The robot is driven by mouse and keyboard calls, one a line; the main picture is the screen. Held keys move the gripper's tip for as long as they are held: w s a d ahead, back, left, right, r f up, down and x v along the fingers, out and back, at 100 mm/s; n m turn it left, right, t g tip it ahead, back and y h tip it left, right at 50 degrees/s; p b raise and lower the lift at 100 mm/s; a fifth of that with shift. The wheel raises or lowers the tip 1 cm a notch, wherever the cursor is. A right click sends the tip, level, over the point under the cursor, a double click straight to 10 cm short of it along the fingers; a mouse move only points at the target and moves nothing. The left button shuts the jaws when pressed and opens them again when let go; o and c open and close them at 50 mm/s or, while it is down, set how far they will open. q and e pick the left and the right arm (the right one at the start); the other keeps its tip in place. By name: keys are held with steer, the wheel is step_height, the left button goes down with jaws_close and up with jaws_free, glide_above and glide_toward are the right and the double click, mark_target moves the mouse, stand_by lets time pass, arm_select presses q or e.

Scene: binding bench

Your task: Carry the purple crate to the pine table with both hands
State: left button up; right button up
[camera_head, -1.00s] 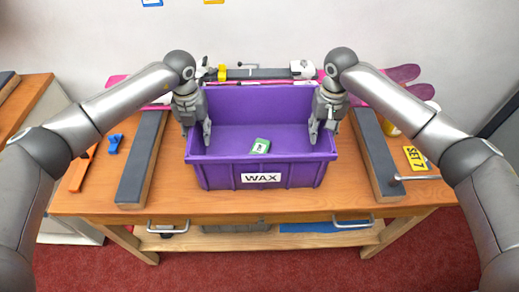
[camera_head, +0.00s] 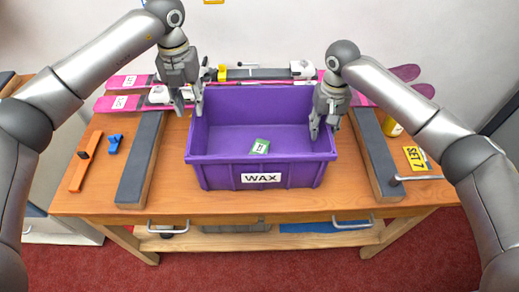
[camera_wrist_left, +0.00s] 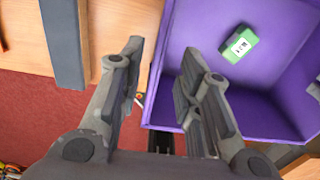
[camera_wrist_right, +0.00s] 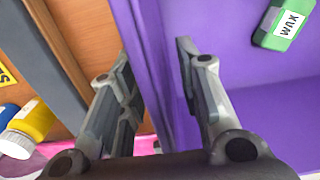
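The purple crate (camera_head: 230,172), labelled WAX, stands upright on a wooden workbench (camera_head: 290,205). A small green block (camera_head: 260,146) lies inside it. My left gripper (camera_head: 189,110) is open and empty, raised above the crate's back left corner; in the left wrist view, its fingers (camera_wrist_left: 162,75) are spread above the left wall. My right gripper (camera_head: 322,130) is at the right wall; in the right wrist view, its open fingers (camera_wrist_right: 152,75) stand on either side of that wall, with gaps. Another wooden table edge (camera_head: 30,178) shows at the left; I cannot tell which is the pine table.
Grey-topped bars flank the crate on the left (camera_head: 140,165) and right (camera_head: 375,150). Pink skis (camera_head: 125,103) lie behind it. Orange (camera_head: 84,165) and blue (camera_head: 114,143) tools lie at the left. A yellow SET 7 card (camera_head: 416,158) lies at the right.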

step_height(320, 180, up, 10)
steer(key=shift+r, duration=0.2)
steer(key=shift+f, duration=0.1)
stand_by(0.5)
